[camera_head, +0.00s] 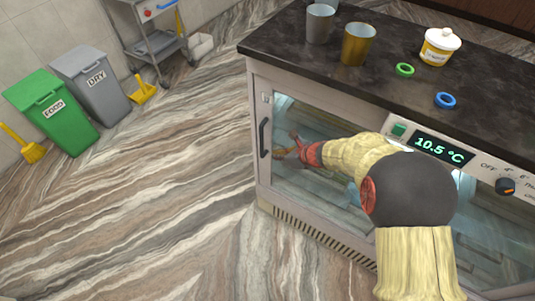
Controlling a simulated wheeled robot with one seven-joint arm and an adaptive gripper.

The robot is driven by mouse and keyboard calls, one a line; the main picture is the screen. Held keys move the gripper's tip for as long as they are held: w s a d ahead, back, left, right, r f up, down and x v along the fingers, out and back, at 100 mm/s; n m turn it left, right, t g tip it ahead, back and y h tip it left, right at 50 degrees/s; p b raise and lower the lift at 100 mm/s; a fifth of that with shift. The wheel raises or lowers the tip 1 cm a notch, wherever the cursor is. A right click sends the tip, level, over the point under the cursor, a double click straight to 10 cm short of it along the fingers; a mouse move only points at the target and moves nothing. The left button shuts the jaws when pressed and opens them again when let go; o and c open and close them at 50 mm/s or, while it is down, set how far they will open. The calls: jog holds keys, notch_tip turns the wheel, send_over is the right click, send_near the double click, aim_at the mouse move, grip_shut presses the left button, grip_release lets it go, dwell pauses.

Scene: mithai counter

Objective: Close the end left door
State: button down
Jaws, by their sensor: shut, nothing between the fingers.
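The end left door (317,205) is a glass panel in a pale metal frame, at the left end of the counter's front. Its dark upright handle (264,138) is near its left edge. The door looks about flush with the front; I cannot tell whether a small gap is left. My gripper (281,152) is shut and empty, just right of the handle in the picture, in front of the glass. I cannot tell whether its fingertips touch the door. My arm hides the door's right part.
The dark countertop (290,40) holds metal tumblers (357,45), a white tub (439,46), a green ring (404,69) and a blue ring (445,100). A control panel with a display (440,148) is right of the door. Bins (58,113) stand far left. The floor left of the counter is clear.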

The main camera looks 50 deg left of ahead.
jog(key=p+v, duration=0.2)
jog(key=v, duration=0.7)
jog(key=shift+r, duration=0.3)
jog(key=shift+w, duration=0.1)
jog(key=s+d+r+n+g+h, duration=0.2)
jog(key=s+d+n+h, duration=0.1)
jog(key=s+d+n, duration=0.7)
jog(key=d+r+n+t+h, duration=0.2)
jog(key=d+r, duration=0.6)
jog(key=d, duration=0.7)
jog(key=d+r+n+t+h, duration=0.2)
jog(key=d+r, duration=0.6)
jog(key=d, duration=0.8)
jog(key=d+r+n+t+h, duration=0.2)
jog(key=d+r+t, duration=0.2)
jog(key=d+r, duration=0.5)
jog(key=d, duration=0.6)
jog(key=shift+s+d+n+t, duration=0.2)
jog(key=shift+d+n+t, duration=0.1)
jog(key=shift+d, duration=0.05)
